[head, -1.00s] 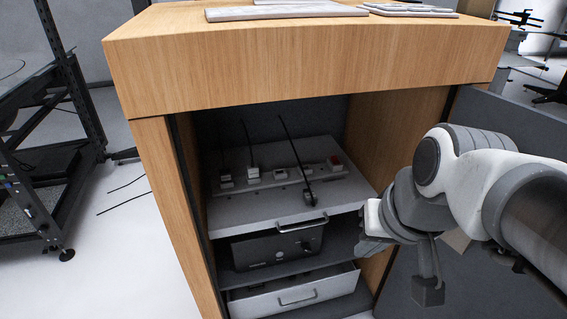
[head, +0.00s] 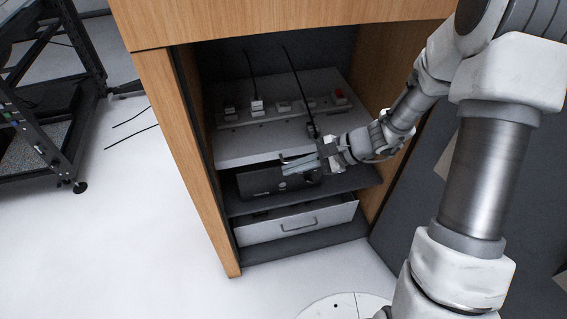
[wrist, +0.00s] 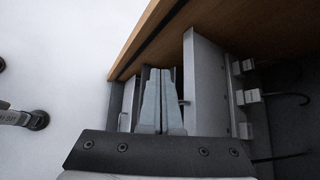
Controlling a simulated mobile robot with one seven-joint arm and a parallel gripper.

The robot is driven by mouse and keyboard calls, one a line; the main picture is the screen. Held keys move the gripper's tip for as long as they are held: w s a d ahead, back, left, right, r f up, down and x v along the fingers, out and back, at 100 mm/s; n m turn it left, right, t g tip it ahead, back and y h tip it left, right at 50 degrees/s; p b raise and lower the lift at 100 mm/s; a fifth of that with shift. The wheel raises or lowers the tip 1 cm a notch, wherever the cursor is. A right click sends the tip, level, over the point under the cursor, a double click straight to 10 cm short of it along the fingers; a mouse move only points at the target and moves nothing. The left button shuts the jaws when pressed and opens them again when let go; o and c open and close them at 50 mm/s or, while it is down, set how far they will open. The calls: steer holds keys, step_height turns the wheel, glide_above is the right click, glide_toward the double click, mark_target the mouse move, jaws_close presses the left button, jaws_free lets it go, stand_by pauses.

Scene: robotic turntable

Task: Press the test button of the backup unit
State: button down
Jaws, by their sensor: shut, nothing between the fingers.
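The black backup unit (head: 258,182) sits on the middle shelf inside the wooden cabinet, below a light grey shelf. My gripper (head: 290,164) is shut and empty, pointing left across the upper front of the unit in the head view. It hides part of the unit's face, and I cannot tell whether it touches it. In the wrist view my shut fingers (wrist: 158,82) point at the cabinet opening, beside the light grey shelf. The test button cannot be made out in either view.
A power strip (head: 284,111) with plugs and cables lies on the light grey shelf (head: 245,146) just above. A white drawer (head: 275,229) with a handle is below the unit. The wooden cabinet side (head: 180,150) bounds the left. Floor in front is clear.

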mark_target(282, 184)
step_height(282, 184, down, 26)
steer(key=w+d+m+t+h+p, duration=0.1)
steer(key=m+t, duration=0.4)
steer(key=m, duration=1)
steer(key=shift+w+d+r+m+t+p, duration=0.15)
steer(key=shift+w+r+m+t+p, duration=0.1)
steer(key=shift+w+m+t+p, duration=0.15)
steer(key=shift+w, duration=0.1)
steer(key=w+a+b, duration=0.2)
steer(key=w+b, duration=0.1)
steer(key=w, duration=0.5)
steer(key=shift+w+a, duration=0.2)
steer(key=shift+a, duration=0.05)
steer(key=shift+w, duration=0.15)
steer(key=shift+w+a+b, duration=0.1)
steer(key=shift+w+b, duration=0.15)
steer(key=shift+b, duration=0.05)
